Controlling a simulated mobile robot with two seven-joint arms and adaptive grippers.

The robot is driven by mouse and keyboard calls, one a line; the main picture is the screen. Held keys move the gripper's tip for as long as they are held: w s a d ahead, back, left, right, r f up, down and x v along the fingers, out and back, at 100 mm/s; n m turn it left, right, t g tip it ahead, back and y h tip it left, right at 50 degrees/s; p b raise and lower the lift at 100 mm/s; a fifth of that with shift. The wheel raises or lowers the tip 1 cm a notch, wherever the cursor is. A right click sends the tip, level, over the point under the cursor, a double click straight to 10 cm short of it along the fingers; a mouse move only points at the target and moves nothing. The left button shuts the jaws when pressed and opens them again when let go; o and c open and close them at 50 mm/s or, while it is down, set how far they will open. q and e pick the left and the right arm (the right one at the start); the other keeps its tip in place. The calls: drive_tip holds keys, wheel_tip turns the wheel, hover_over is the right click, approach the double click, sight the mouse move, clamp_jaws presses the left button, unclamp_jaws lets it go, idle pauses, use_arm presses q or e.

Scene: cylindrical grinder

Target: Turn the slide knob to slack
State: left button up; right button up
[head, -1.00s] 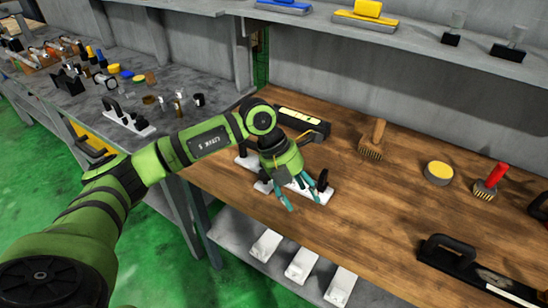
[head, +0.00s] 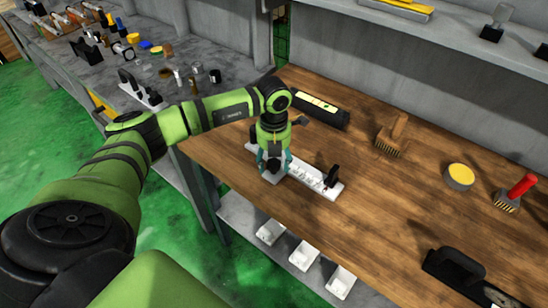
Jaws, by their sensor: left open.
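A white slide base (head: 312,181) lies on the wooden bench, with a black upright (head: 332,177) at its right end. Its left part is mostly hidden behind my left gripper (head: 274,164). The gripper points down over this left part, with its teal fingers apart on either side of a small dark part (head: 272,177). This may be the slide knob, but its shape and setting are too small to tell. I cannot tell whether the fingers touch it. My right gripper is not in view.
A black level-like tool (head: 320,109) lies behind the slide. White bins (head: 303,254) sit on the shelf below. Bare wood lies right of the slide.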

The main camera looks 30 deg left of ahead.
use_arm(q)
drive_tip(key=c, duration=1.1)
drive_tip(key=shift+c, duration=0.3)
drive_tip(key=shift+n+b, duration=0.35)
drive_tip(key=shift+n, duration=1.65)
drive_tip(key=n, duration=0.9)
drive_tip(key=shift+n+p, duration=0.3)
drive_tip(key=shift+n, duration=2)
